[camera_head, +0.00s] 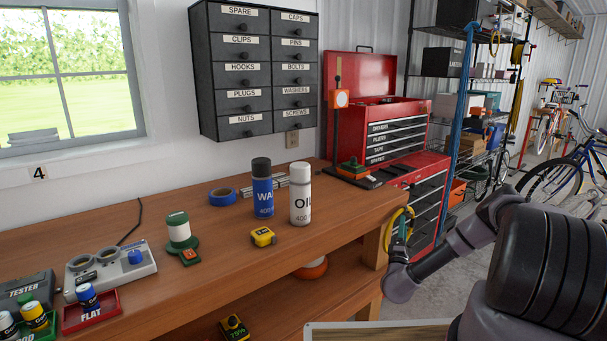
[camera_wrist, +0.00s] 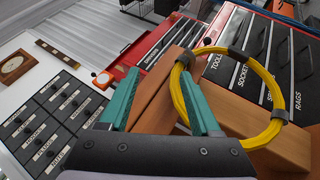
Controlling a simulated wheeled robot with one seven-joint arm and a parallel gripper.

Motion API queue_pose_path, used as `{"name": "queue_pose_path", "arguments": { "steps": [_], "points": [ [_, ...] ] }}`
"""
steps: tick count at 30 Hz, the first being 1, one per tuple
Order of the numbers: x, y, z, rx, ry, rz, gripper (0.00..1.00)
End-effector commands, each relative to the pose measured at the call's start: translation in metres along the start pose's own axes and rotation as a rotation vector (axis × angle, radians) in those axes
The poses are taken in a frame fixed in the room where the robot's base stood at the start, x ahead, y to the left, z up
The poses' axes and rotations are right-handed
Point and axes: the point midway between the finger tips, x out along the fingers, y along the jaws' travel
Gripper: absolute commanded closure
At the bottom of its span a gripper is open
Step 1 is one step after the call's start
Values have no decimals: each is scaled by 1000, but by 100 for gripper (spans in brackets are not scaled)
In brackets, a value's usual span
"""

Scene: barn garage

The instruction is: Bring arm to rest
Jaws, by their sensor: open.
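My gripper (camera_wrist: 158,70) has teal fingers, spread apart with nothing between the tips. In the head view it (camera_head: 402,236) is low, just off the right end of the wooden workbench (camera_head: 340,207). A yellow coil (camera_wrist: 272,78) with dark bands is right beside the right finger in the wrist view and overlaps it. The coil also shows in the head view (camera_head: 389,229) by the bench's end. I cannot tell whether the finger touches the coil or passes through it. My arm reaches in from the right, bent low.
A red tool chest (camera_head: 425,180) is close behind my gripper. Grey floor is free towards the bicycles (camera_head: 570,165).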

Motion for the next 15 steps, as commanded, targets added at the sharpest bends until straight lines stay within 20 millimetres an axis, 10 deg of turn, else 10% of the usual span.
{"name": "queue_pose_path", "arguments": {
  "steps": [8, 15],
  "points": [
    [37, 66, -22, -11, 151, 184, 36],
    [66, 179, -59, -49, 402, 488, 36]
  ]
}}
